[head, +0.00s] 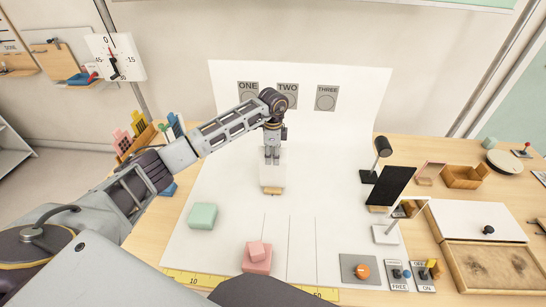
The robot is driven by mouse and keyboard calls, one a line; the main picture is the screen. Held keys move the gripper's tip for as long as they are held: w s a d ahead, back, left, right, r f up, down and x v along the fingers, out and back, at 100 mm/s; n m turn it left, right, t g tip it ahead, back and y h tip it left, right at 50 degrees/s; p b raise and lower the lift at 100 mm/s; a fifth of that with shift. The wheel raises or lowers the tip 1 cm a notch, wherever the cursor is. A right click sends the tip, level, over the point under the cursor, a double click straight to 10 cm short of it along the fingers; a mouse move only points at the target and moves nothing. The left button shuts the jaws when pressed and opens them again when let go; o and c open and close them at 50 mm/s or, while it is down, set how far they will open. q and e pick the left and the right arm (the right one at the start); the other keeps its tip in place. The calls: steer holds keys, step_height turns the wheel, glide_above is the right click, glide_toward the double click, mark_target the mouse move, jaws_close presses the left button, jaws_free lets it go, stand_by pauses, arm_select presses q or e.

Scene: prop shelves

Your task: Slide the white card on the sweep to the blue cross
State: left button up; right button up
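The white card (272,177) stands upright in a small wooden foot (271,190) on the white sweep (225,180), near its middle. My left gripper (272,159) points down at the top of the white card, with its fingertips overlapping the card's upper part. The fingers look close together, but whether they are closed on the card cannot be made out. No blue cross shows in this view. My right gripper is out of view.
A black card (391,186) and a dark lamp-like stand (378,157) are to the right. Open sweep lies between these.

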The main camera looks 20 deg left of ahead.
arm_select(q)
step_height(320, 180, up, 11)
steer(key=shift+r, duration=0.1)
stand_by(0.5)
stand_by(0.5)
